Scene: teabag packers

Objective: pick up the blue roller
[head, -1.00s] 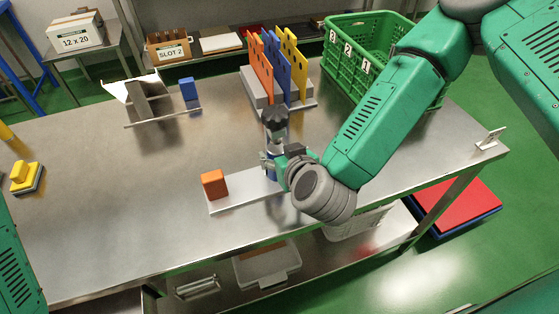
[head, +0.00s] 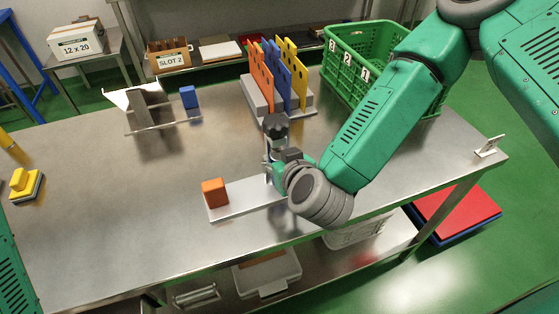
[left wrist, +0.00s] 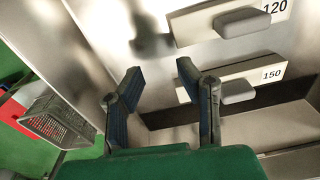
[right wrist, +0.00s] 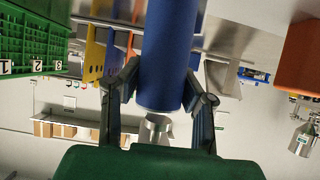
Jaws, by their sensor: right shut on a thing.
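The blue roller is a thick blue cylinder (right wrist: 169,50) in the right wrist view, with a silver metal end piece below it. My right gripper (right wrist: 162,84) is shut on it, one finger on each side. In the head view my right gripper (head: 281,166) is above the table beside a pale plate (head: 245,202), and the roller is mostly hidden by the gripper there. I cannot tell whether the roller is clear of the surface below it. My left gripper (left wrist: 160,68) is open and empty in the left wrist view.
An orange block (head: 214,192) sits on the plate's left end. Behind stand a rack of coloured panels (head: 262,80), a small blue block (head: 188,96), a metal stand (head: 150,108) and a green crate (head: 345,40). The table's left middle (head: 110,200) is clear.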

